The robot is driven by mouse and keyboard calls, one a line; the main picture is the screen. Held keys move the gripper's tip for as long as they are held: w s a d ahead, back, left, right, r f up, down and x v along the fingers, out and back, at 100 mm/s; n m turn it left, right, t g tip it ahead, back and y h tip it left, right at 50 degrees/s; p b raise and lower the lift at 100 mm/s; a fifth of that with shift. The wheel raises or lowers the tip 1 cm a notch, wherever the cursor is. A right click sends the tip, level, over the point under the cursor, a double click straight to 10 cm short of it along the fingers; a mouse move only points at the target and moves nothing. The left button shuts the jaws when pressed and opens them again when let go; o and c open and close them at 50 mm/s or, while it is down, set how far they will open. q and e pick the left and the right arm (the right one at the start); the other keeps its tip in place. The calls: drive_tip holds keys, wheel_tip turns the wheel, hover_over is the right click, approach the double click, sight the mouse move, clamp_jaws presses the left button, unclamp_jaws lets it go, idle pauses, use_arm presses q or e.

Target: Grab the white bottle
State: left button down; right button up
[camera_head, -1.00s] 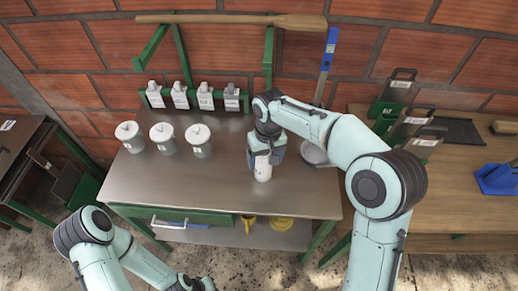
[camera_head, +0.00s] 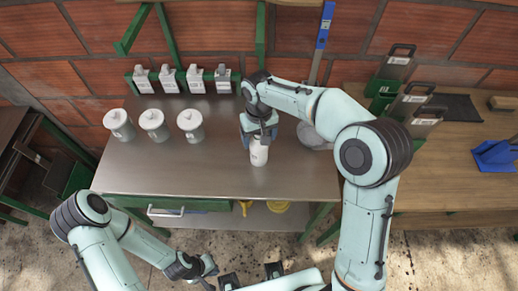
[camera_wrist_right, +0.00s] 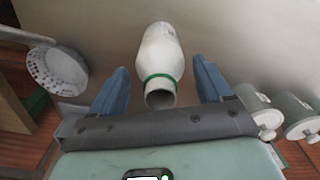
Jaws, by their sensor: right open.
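The white bottle (camera_head: 259,152) stands upright near the front right of the metal table (camera_head: 185,172). In the right wrist view, the bottle (camera_wrist_right: 162,55) shows a green ring round its neck and a dark open mouth facing the camera. My right gripper (camera_head: 258,130) is above the bottle, pointing down. In the right wrist view, the blue fingers of this gripper (camera_wrist_right: 160,70) are open, one on each side of the bottle, with visible gaps. My left gripper (camera_head: 207,269) hangs low in front of the table, away from the bottle; its opening is unclear.
Three white lidded canisters (camera_head: 154,125) stand at the table's left. Several labelled scoops (camera_head: 195,79) line the back. The table front between canisters and bottle is clear. A wooden table (camera_head: 448,165) adjoins right.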

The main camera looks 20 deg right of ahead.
drive_tip(key=shift+c, duration=0.4)
clamp_jaws()
drive_tip(key=shift+w+r, duration=0.1)
drive_tip(key=shift+r, duration=0.05)
